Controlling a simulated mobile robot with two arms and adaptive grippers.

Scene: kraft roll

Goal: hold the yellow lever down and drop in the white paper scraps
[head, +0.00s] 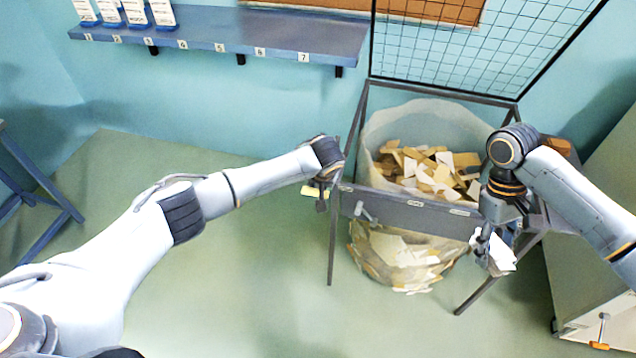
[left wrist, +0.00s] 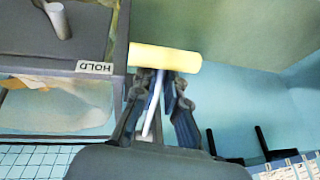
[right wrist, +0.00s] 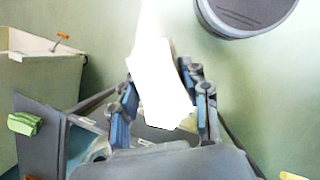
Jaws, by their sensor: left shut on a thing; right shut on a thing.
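The yellow lever (head: 311,191) sticks out at the left front corner of the grey frame. In the left wrist view its yellow bar (left wrist: 175,58) lies across my left fingertips, by a HOLD label. My left gripper (head: 322,198) (left wrist: 162,88) is shut on the lever, with a pale rod between its fingers. My right gripper (head: 486,240) (right wrist: 162,90) is shut on white paper scraps (head: 502,252) (right wrist: 156,82), held at the frame's front right, outside the bag opening. I cannot tell how many scraps there are.
A clear bag (head: 385,118) hangs in the grey frame (head: 385,207), holding brown and white scraps (head: 425,168); its bulging bottom shows below. A wire mesh (head: 470,50) stands behind. A numbered shelf (head: 215,30) is on the wall.

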